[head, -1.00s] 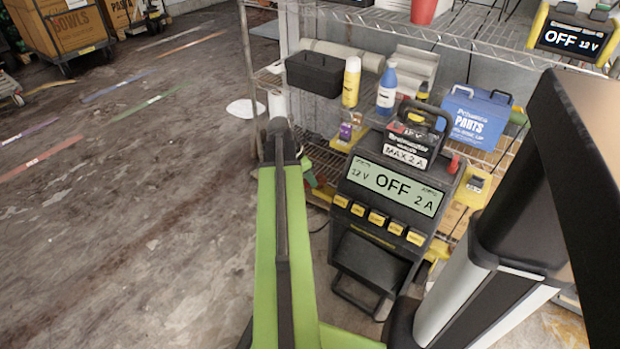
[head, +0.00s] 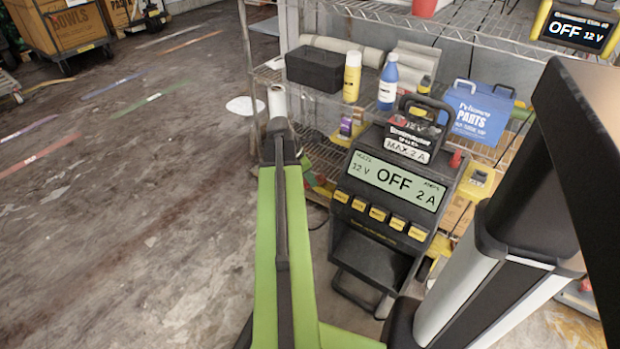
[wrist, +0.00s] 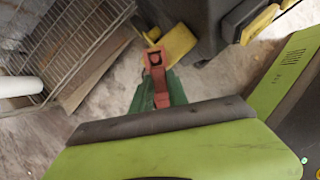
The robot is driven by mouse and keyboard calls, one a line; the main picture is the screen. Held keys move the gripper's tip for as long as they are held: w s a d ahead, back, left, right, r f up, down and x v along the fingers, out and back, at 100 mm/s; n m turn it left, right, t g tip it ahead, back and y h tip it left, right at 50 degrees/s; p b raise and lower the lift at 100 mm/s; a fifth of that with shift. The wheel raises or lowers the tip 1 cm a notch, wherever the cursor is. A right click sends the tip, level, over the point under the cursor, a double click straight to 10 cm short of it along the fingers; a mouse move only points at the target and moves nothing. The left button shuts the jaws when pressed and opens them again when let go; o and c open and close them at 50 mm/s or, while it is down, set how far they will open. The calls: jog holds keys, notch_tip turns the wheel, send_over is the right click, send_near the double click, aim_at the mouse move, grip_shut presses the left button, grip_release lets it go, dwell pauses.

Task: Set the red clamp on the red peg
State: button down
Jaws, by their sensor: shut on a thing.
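My gripper (wrist: 160,92) is shut on the red clamp (wrist: 154,62), which sticks out beyond the green fingers in the wrist view. In the head view my gripper is mostly hidden behind my green arm; only small green and red bits show left of the charger. A red peg (head: 455,159) stands at the upper right edge of the black charger (head: 367,245), whose display reads OFF, 12 V and 2 A. The clamp is apart from this peg, on the other side of the charger.
A wire shelf (head: 470,40) stands behind the charger. It holds a black box (head: 314,68), a yellow bottle (head: 352,78), a blue bottle (head: 387,85) and a blue parts box (head: 478,112). Open floor (head: 130,220) lies left.

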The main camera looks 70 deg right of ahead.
jog(key=c, duration=1.2)
grip_release()
jog(key=p+v, duration=1.6)
jog(key=v, duration=0.1)
jog(key=shift+r, duration=0.2)
jog(key=shift+w+a, duration=0.1)
jog(key=shift+w, duration=0.05)
